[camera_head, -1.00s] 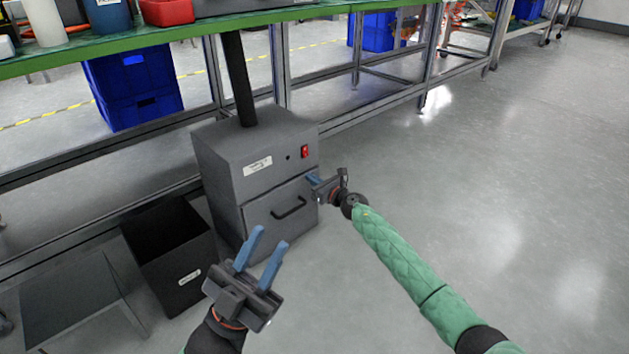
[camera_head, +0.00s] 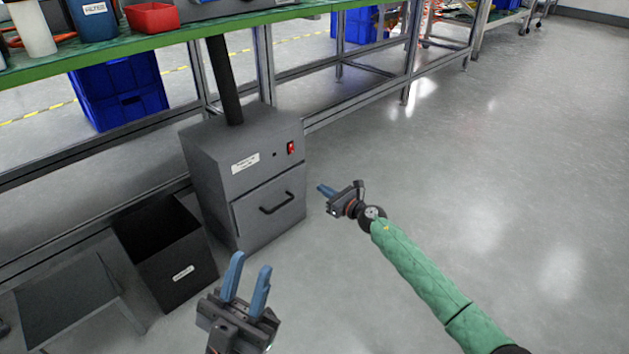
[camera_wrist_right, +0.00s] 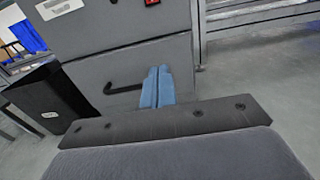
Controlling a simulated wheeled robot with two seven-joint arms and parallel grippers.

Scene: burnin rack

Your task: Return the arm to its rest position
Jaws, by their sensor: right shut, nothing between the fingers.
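My right gripper (camera_head: 325,190) is to the right of the grey cabinet (camera_head: 225,180), apart from it in the head view. Its blue fingers are together and hold nothing, which also shows in the right wrist view (camera_wrist_right: 157,88). My right arm, in a green sleeve, reaches in from the lower right. My left gripper (camera_head: 249,275) is at the bottom, in front of the cabinet, with its two blue fingers spread and nothing between them. The cabinet has a shut front with a black handle (camera_head: 277,205) and a red switch (camera_head: 291,148).
A black open bin (camera_head: 180,275) stands left of the cabinet, with a low grey stand (camera_head: 70,300) beside it. A green-edged workbench (camera_head: 165,40) with a red tray (camera_head: 152,17) runs above. A blue crate (camera_head: 120,92) is behind. The floor at right is clear.

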